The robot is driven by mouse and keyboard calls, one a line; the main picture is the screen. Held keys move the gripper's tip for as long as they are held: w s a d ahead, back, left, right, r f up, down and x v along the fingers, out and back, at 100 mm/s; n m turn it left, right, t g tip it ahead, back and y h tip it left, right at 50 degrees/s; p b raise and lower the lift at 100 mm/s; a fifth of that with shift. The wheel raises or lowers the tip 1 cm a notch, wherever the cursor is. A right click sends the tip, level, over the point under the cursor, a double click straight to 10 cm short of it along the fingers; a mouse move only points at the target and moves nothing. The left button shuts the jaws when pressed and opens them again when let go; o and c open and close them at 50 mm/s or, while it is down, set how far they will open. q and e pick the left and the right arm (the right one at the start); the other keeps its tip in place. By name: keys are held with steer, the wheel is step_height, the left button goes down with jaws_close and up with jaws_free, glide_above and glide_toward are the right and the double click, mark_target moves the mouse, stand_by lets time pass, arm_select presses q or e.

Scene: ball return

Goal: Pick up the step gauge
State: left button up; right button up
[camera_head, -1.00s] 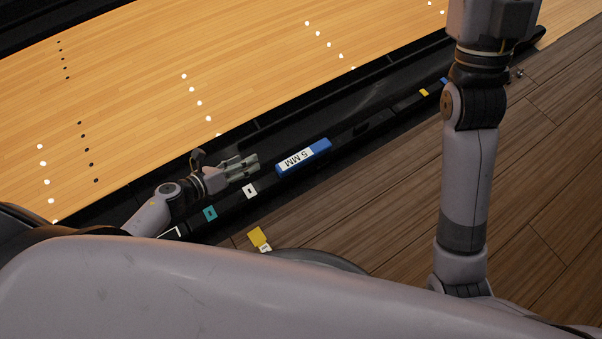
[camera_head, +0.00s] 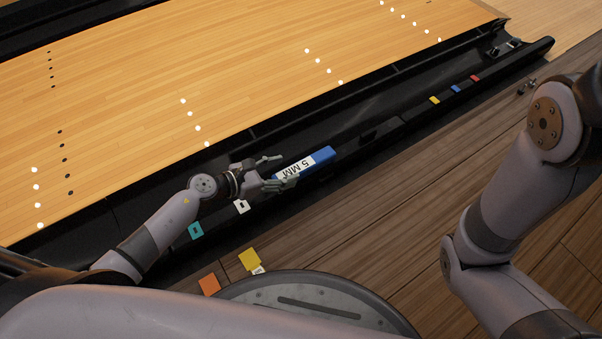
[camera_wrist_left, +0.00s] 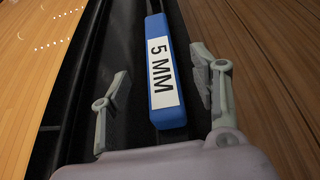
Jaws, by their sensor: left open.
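The step gauge is a blue block (camera_head: 323,156) with a white "5 MM" label, lying in the black gutter beside the lane. It also shows in the left wrist view (camera_wrist_left: 166,70), lengthwise between the fingers. My left gripper (camera_head: 275,171) is open at the near end of the block, with a finger on either side of that end. In the left wrist view the fingers (camera_wrist_left: 160,98) stand apart from the block, with a gap on both sides. My right arm is at the right of the head view; its gripper is out of view.
The wooden lane (camera_head: 140,110) lies beyond the black gutter (camera_head: 400,104). Teal (camera_head: 195,230) and white (camera_head: 241,206) tags sit on the gutter's near edge. Yellow (camera_head: 249,259) and orange (camera_head: 209,284) pieces lie nearer me. The plank floor on the right is largely clear.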

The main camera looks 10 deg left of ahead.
mark_target(301, 166)
arm_select(q)
steer(key=shift+x, duration=0.95)
steer(key=shift+w+d+f+b, duration=0.15)
steer(key=shift+f+b, duration=0.05)
steer(key=shift+b, duration=0.1)
steer(key=b+x, duration=0.3)
steer(key=x, duration=0.1)
steer(key=shift+f, duration=0.3)
steer(key=shift+w+d, duration=0.15)
steer(key=shift+w, duration=0.1)
steer(key=shift+c, duration=0.2)
jaws_close()
steer(key=shift+r, duration=0.1)
